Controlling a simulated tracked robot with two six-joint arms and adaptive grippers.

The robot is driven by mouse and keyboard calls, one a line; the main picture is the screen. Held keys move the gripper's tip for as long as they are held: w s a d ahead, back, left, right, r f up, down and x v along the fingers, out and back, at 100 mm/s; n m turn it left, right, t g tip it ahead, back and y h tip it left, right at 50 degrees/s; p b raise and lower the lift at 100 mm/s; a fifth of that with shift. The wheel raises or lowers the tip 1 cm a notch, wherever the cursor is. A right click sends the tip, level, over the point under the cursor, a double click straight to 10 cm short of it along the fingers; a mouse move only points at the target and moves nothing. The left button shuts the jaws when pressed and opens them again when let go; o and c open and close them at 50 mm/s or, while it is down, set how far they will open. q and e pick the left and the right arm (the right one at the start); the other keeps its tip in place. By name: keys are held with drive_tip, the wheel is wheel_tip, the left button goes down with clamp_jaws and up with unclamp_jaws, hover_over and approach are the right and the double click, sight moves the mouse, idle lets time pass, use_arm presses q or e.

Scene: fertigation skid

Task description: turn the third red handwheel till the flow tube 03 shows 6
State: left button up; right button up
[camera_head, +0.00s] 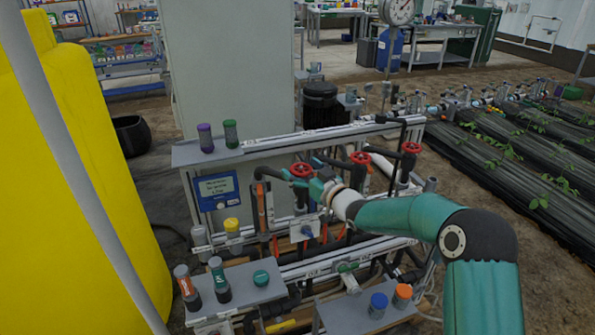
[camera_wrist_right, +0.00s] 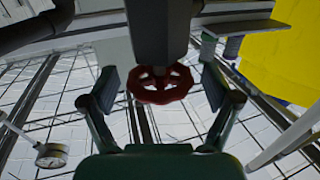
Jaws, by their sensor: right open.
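Three red handwheels stand in a row on the skid in the head view: a left one (camera_head: 301,169), a middle one (camera_head: 360,158) and a right one (camera_head: 411,147). My right gripper (camera_head: 318,184) is close beside the left handwheel, partly hidden by its own wrist. In the right wrist view, a red handwheel (camera_wrist_right: 160,86) shows between the spread fingers of my open right gripper; I cannot tell whether they touch it. Flow tube 03 and its reading cannot be made out. My left gripper is not in view.
Purple and green-capped bottles (camera_head: 230,133) stand on the skid's back shelf. A blue display panel (camera_head: 217,190) is at its left. Several capped containers (camera_head: 219,280) stand on the front shelf. A yellow tank (camera_head: 75,180) fills the left. Pipes crowd the area below the handwheels.

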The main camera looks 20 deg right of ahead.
drive_tip(key=v, duration=1.2)
drive_tip(key=shift+r, duration=0.1)
idle(1.7)
drive_tip(key=s+a+f+m+g+p, duration=0.2)
drive_tip(key=s+a+f+g+p, duration=0.2)
drive_tip(key=a+f, duration=0.3)
drive_tip(key=s+a+f+m+g+p, duration=0.1)
drive_tip(key=s+a+f+g+p, duration=0.3)
drive_tip(key=f, duration=0.6)
drive_tip(key=s+a+f+m+g, duration=0.1)
drive_tip(key=s+f+g, duration=0.3)
drive_tip(key=s, duration=0.8)
drive_tip(key=s+a+f+m+g+h+p, duration=0.1)
drive_tip(key=s+f+g, duration=0.3)
drive_tip(key=s, duration=0.9)
wheel_tip(320, 180, down, 3)
drive_tip(key=shift+a+m+h+p, duration=0.3)
drive_tip(key=shift+a+m, duration=0.1)
drive_tip(key=shift+a, duration=0.4)
